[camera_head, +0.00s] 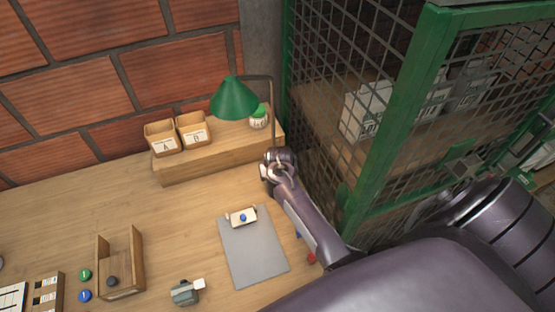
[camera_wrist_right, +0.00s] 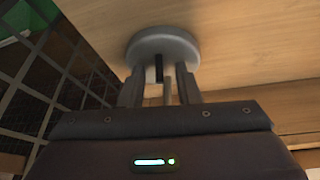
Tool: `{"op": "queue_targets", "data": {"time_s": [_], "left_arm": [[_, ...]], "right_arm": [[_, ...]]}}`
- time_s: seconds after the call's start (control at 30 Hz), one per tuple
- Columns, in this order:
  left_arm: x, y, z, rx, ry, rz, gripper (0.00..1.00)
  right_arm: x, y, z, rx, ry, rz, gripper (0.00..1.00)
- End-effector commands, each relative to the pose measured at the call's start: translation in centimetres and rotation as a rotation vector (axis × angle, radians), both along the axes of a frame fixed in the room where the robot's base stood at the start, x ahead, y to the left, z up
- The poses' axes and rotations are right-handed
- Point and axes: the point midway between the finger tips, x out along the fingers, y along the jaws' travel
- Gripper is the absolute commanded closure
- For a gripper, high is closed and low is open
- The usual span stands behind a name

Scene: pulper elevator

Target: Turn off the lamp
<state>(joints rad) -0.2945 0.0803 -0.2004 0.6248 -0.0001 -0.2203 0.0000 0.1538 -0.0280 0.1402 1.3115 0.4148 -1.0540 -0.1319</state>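The lamp has a green cone shade (camera_head: 234,98) on a thin dark bent pole (camera_head: 272,112), above the raised wooden shelf at the back of the bench. I cannot tell whether it is lit. My right gripper (camera_head: 277,162) is at the foot of the pole and hides the lamp's base in the head view. In the right wrist view, the round grey base (camera_wrist_right: 163,44) lies just beyond my right gripper (camera_wrist_right: 166,78). Its fingers stand apart, with thin dark and grey parts between them; contact is unclear. The lamp's switch cannot be made out for certain. My left gripper is out of view.
Two labelled wooden bins (camera_head: 178,135) and a small green-topped jar (camera_head: 258,117) stand on the wooden shelf (camera_head: 215,154). A green-framed mesh cage (camera_head: 375,150) stands close on the right. A clipboard (camera_head: 254,255) and an open wooden box (camera_head: 121,262) lie on the bench.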

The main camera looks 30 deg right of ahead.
Motion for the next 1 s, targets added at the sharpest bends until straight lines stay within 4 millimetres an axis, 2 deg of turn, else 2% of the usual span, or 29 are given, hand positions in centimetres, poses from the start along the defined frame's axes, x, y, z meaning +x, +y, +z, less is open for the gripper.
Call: {"op": "queue_targets", "data": {"time_s": [0.1,0.27,0.5,0.77,1.0], "left_arm": [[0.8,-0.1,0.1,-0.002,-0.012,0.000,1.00],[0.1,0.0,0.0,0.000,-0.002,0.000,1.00],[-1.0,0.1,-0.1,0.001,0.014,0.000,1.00],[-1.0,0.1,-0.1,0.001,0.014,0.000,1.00],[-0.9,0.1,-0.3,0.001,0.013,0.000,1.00]], "right_arm": [[0.1,0.0,-0.1,0.001,-0.001,-0.001,0.70],[0.1,0.0,-0.1,0.001,-0.001,-0.001,0.70],[0.1,0.0,-0.1,0.001,-0.001,-0.001,1.00],[0.0,0.0,-0.2,0.000,-0.007,-0.001,1.00],[-0.4,0.2,-0.3,-0.019,-0.089,0.000,1.00]]}}
